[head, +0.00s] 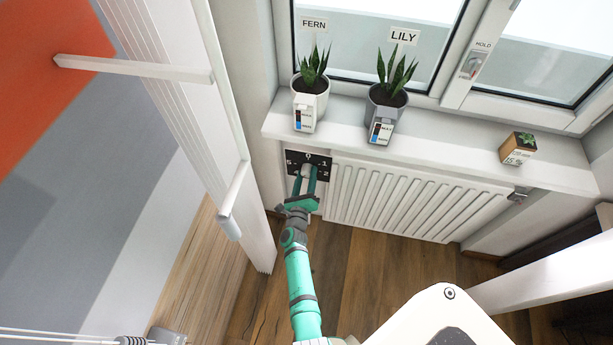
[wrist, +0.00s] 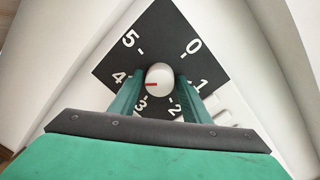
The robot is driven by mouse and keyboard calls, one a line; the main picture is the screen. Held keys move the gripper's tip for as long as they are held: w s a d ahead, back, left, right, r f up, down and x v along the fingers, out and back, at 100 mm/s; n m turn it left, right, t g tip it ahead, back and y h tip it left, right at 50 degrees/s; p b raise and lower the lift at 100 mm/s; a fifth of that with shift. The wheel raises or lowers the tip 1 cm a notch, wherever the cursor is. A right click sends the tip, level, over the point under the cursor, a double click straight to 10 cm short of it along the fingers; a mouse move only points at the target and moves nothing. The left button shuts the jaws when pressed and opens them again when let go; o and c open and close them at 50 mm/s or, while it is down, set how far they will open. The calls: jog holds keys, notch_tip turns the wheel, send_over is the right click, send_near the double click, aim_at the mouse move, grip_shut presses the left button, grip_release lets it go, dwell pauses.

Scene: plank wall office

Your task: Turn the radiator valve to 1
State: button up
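The radiator valve's white knob (wrist: 160,74) bears a red mark that points left in the wrist view, close to the 4. It sits in the middle of a black dial plate (wrist: 157,33) with numbers 0 to 5. The 1 (wrist: 203,84) is to the right of the knob in this view. My gripper (wrist: 162,78) has its two teal fingers apart, one on each side of the knob, with a slight gap seeming to show at the right finger. In the head view my gripper (head: 306,171) reaches the dial plate (head: 293,157), partly covering it.
The white radiator (head: 400,195) is right of the dial, under a windowsill (head: 440,142). On the sill stand a white pot (head: 311,103), a grey pot (head: 387,96) and a small wooden pot (head: 517,148). A white panel (head: 190,110) stands to the left.

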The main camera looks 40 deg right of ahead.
jog(key=c, duration=0.6)
jog(key=shift+c, duration=0.2)
jog(key=shift+n, duration=0.4)
